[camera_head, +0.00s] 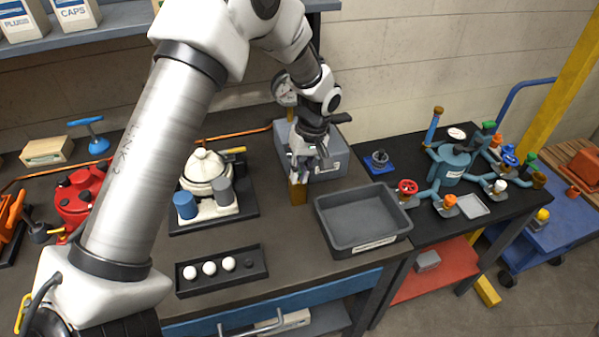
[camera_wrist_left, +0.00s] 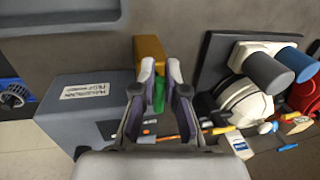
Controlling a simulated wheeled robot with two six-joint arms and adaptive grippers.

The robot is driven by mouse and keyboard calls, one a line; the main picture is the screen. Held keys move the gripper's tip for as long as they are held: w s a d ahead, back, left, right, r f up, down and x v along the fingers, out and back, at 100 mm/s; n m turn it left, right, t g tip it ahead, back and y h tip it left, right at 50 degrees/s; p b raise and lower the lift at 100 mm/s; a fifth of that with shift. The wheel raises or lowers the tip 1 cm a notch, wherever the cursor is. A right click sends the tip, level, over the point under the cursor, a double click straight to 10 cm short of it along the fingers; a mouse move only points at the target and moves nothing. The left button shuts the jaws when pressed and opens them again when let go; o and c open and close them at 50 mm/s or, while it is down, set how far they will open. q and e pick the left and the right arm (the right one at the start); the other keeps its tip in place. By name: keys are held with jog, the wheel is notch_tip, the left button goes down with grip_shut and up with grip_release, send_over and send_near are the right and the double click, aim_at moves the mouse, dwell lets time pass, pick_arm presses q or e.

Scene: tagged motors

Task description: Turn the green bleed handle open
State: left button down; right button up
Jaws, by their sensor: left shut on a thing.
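A green handle (camera_wrist_left: 158,94) shows between the fingers of my left gripper (camera_wrist_left: 161,72) in the left wrist view. It sits beside a brass-coloured block (camera_wrist_left: 150,50). In the head view the block (camera_head: 297,193) stands on the dark bench, just below my left gripper (camera_head: 306,162). The gripper points down and is shut on the green handle, with the fingers on either side of it. The handle is hidden by the fingers in the head view. My right gripper is in neither view.
A grey labelled box (camera_head: 328,160) stands close behind the gripper; a grey tray (camera_head: 375,245) lies to the right. A white pump-like unit (camera_head: 205,172) is on the left, with a tray of white balls (camera_head: 258,262) in front. A teal vessel with valves (camera_head: 452,165) stands farther right.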

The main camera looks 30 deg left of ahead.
pick_arm(q)
jog(key=c, duration=1.2)
grip_release()
jog(key=shift+w+f, duration=0.1)
jog(key=shift+w, duration=0.05)
jog(key=shift+a, duration=0.1)
jog(key=r, duration=0.4)
jog(key=w+d+r, duration=0.1)
jog(key=r, duration=0.3)
jog(key=w+r, duration=0.1)
jog(key=r, duration=0.2)
jog(key=shift+d+r, duration=0.25)
jog(key=shift+r, duration=0.15)
jog(key=shift+r, duration=0.1)
